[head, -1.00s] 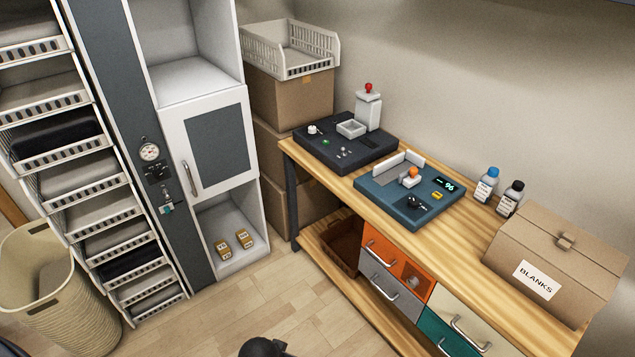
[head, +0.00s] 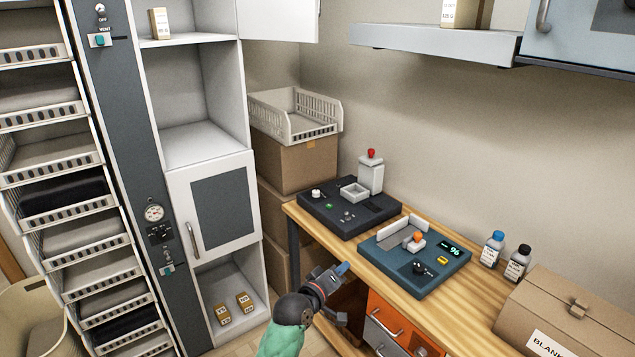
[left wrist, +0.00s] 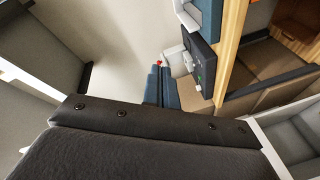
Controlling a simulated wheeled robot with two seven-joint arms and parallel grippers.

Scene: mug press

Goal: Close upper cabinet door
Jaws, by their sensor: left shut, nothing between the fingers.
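The tall white cabinet (head: 258,80) stands left of the bench in the head view. Its upper door (head: 278,18) is swung open to the right, and the frame's top edge cuts it off. The upper compartment is exposed, with a small box (head: 159,23) on its shelf. The cabinet's lower door (head: 218,205), white with a grey panel, looks shut. My left gripper (head: 342,269) is shut and empty, low in front of the bench's left end, well below and apart from the upper door. Its blue fingers (left wrist: 161,86) also show in the left wrist view. My right gripper is not in view.
The wooden bench (head: 385,282) carries a dark machine (head: 325,217), a blue machine (head: 446,270), two bottles and a cardboard box (head: 548,306). Stacked boxes with a white basket (head: 300,125) fill the space beside the cabinet. A shelf (head: 430,42) and blue wall cabinet (head: 560,45) hang upper right.

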